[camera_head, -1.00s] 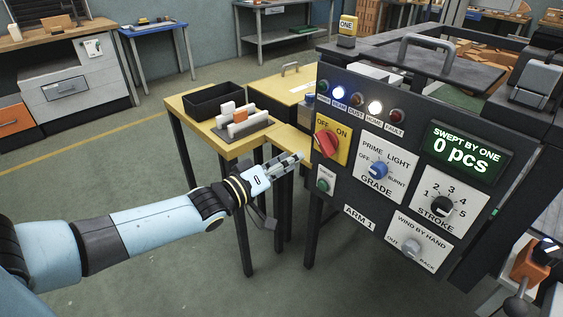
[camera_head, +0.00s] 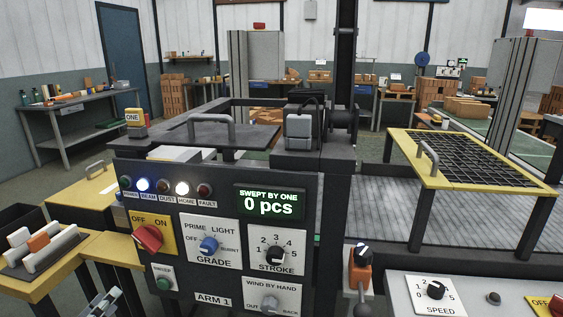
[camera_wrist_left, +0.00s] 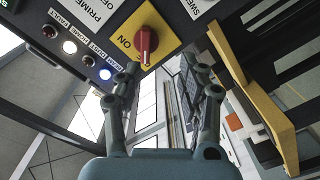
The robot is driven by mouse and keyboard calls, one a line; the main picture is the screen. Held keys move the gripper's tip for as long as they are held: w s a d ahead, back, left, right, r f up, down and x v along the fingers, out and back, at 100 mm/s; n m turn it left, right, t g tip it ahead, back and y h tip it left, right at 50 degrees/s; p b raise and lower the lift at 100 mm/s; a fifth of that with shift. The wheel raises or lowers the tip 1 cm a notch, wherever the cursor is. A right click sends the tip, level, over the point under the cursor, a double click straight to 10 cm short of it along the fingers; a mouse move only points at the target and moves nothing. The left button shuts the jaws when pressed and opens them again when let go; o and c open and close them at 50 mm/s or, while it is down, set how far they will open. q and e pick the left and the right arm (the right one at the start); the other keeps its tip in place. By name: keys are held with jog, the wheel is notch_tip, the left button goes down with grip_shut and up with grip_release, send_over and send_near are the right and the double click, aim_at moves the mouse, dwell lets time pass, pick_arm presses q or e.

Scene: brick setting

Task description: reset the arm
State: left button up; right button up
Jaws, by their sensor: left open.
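The dark ARM 1 panel (camera_head: 220,280) stands in front of me. It carries a red OFF/ON knob (camera_head: 148,238) on a yellow plate, a green button (camera_head: 163,284), a blue GRADE knob (camera_head: 208,244), a black STROKE knob (camera_head: 275,254) and a grey WIND BY HAND knob (camera_head: 269,303). The display (camera_head: 268,203) reads "SWEPT BY ONE 0 pcs". The BEAM and HOME lamps are lit. My left gripper (camera_head: 100,304) is at the lower left, left of the panel. In the left wrist view it (camera_wrist_left: 165,85) is open and empty, with the red knob (camera_wrist_left: 146,45) beyond its fingers.
A yellow table (camera_head: 50,285) with a rack of blocks (camera_head: 40,245) is at the left. A yellow-framed grid (camera_head: 470,160) stands over the bed at the right. An orange lever box (camera_head: 360,272) and a SPEED panel (camera_head: 432,296) are at the lower right.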

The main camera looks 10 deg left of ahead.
pick_arm(q)
jog(key=s+d+f+g+y+b, duration=0.1)
jog(key=s+f+g+b, duration=0.15)
jog(key=s+f, duration=0.55)
jog(key=s+d+f+m+g+b, duration=0.1)
jog(key=s+f+g, duration=0.25)
jog(key=f, duration=0.85)
jog(key=s+d+f+g+y+b, duration=0.1)
jog(key=s+f+g+b, duration=0.1)
jog(key=s+f, duration=0.65)
jog(key=s+d+f+m+g, duration=0.1)
jog(key=s+f+m+g, duration=0.3)
jog(key=s+f, duration=0.3)
jog(key=s+d+f+m+g+b, duration=0.1)
jog(key=s+f+m+g, duration=0.3)
jog(key=s, duration=1.1)
notch_tip(320, 180, down, 4)
jog(key=shift+d+r+g+b, duration=0.1)
jog(key=shift+d+g+b, duration=0.25)
jog(key=shift+d, duration=0.2)
jog(key=shift+w, duration=0.15)
